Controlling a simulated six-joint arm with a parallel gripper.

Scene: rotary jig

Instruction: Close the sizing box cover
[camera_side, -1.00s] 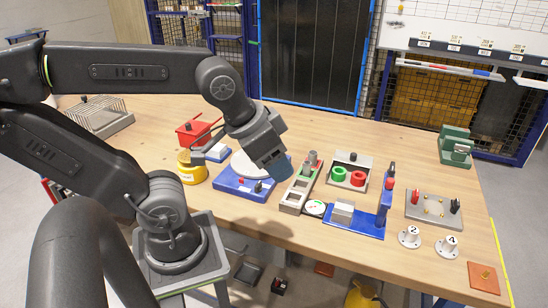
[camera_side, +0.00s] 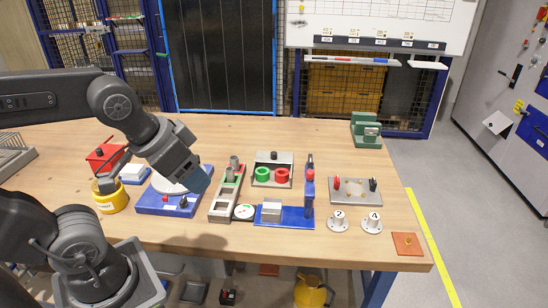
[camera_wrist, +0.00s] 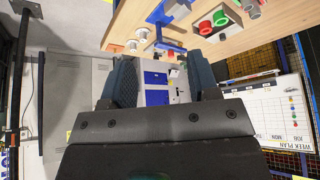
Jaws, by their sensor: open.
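My gripper (camera_side: 198,181) is open and empty, left of the box and above the blue turntable base. Its two dark fingers (camera_wrist: 162,80) stand apart in the wrist view.
A grey slotted rack (camera_side: 217,212) with cylinders lies between my gripper and the box. A blue fixture (camera_side: 296,222) with a tall post stands right in front of the box. A grey plate (camera_side: 355,199) lies to the right. The table behind the box is clear.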

